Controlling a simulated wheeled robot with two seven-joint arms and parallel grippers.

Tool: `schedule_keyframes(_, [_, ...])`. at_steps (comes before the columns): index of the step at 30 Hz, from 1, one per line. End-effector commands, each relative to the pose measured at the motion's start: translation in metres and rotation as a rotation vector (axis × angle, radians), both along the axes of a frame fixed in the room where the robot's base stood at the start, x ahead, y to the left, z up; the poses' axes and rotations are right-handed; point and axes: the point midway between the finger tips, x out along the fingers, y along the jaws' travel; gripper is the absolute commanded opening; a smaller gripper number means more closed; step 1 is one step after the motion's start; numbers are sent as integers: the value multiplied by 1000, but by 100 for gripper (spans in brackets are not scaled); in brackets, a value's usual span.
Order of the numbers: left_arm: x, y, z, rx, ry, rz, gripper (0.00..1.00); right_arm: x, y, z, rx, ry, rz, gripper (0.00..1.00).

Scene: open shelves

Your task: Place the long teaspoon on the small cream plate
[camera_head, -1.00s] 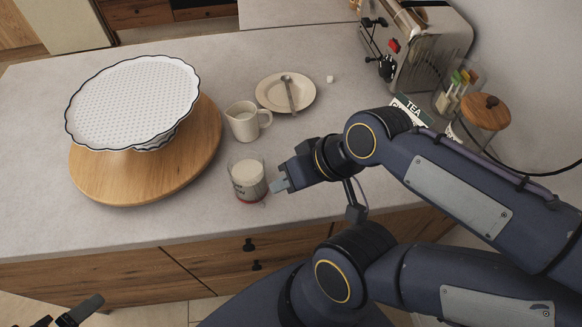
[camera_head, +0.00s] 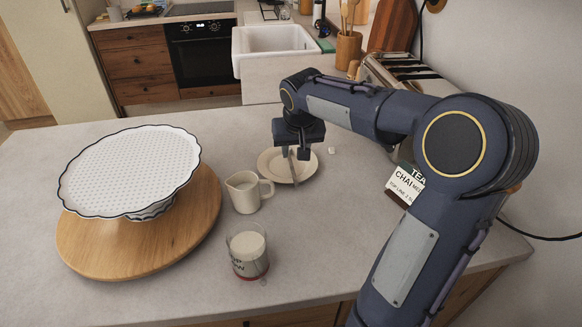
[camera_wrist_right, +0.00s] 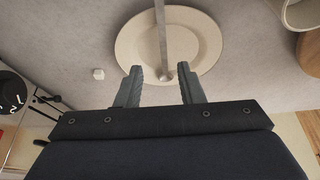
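The small cream plate (camera_head: 268,166) lies on the counter, behind and right of a cream jug. The long teaspoon (camera_head: 293,168) rests on the plate, its near part crossing the rim. In the right wrist view the spoon (camera_wrist_right: 163,35) runs along the plate (camera_wrist_right: 200,40), one end coming between my fingers. My right gripper (camera_head: 292,156) is over the plate, pointing down. Its fingers (camera_wrist_right: 160,88) are apart on either side of the spoon, and do not visibly touch it. My left gripper is out of view.
The cream jug (camera_head: 243,192) and a glass of white contents (camera_head: 247,252) stand nearby. A scalloped white stand (camera_head: 130,170) sits on a round wooden board (camera_head: 90,250) at left. A sugar cube (camera_head: 332,150) lies beside the plate. A toaster (camera_head: 372,75) is behind my right arm.

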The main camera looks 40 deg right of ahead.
Motion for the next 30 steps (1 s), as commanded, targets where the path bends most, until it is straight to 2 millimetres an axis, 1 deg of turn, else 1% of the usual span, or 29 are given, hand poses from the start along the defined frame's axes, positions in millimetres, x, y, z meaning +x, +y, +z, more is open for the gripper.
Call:
schedule_keyframes(1, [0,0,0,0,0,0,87,2,-1,-7,1,3,0,35])
schedule_keyframes(5, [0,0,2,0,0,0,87,7,-2,-20,2,4,1,35])
schedule_keyframes(12, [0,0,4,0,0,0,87,21,-6,-51,2,2,1,35])
schedule_keyframes(15, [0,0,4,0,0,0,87,23,-8,-57,2,1,0,35])
schedule_keyframes(22, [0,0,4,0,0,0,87,24,-8,-58,2,-1,1,35])
schedule_keyframes(30, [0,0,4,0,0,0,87,24,-8,-57,1,-1,2,0])
